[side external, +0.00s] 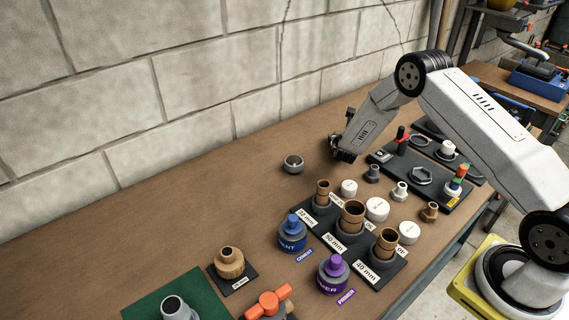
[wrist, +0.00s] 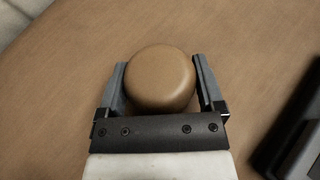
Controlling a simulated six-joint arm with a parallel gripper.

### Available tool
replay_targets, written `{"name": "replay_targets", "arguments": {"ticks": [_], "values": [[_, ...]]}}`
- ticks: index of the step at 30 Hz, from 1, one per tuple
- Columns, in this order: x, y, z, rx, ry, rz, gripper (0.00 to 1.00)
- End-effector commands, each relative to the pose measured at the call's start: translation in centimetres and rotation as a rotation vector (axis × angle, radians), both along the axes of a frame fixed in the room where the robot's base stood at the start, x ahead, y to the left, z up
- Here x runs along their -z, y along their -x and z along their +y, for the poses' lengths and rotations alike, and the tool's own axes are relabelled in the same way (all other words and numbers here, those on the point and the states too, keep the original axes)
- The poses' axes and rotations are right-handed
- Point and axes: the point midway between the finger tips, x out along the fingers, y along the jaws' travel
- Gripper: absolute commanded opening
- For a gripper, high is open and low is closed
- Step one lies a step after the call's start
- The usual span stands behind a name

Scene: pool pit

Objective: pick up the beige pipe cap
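The beige pipe cap (wrist: 160,78) shows in the wrist view as a smooth, round, tan-brown disc seen from above. It lies between the two fingers of my gripper (wrist: 160,84), one on its left and one on its right. The fingers stand wide apart at the ends of their bar, with narrow gaps showing beside the cap. In the side view my gripper (side external: 343,154) is low over the brown bench near the wall, and the cap cannot be made out there.
A grey ring-shaped fitting (side external: 293,164) stands left of my gripper. A dark tool board (side external: 425,172) lies close to its right. Several fittings, white caps and labelled pipe sockets (side external: 352,217) stand toward the front. The block wall (side external: 200,90) runs behind. The bench at left is clear.

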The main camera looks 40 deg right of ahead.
Motion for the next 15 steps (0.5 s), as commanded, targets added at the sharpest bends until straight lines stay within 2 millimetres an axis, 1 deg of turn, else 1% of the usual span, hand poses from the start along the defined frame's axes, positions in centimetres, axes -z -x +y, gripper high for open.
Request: {"name": "replay_targets", "arguments": {"ticks": [10, 15], "values": [[-0.13, -0.03, 0.00, 0.000, 0.001, -0.001, 0.28], [-0.66, -0.03, 0.00, 0.000, 0.000, -0.001, 0.28]]}}
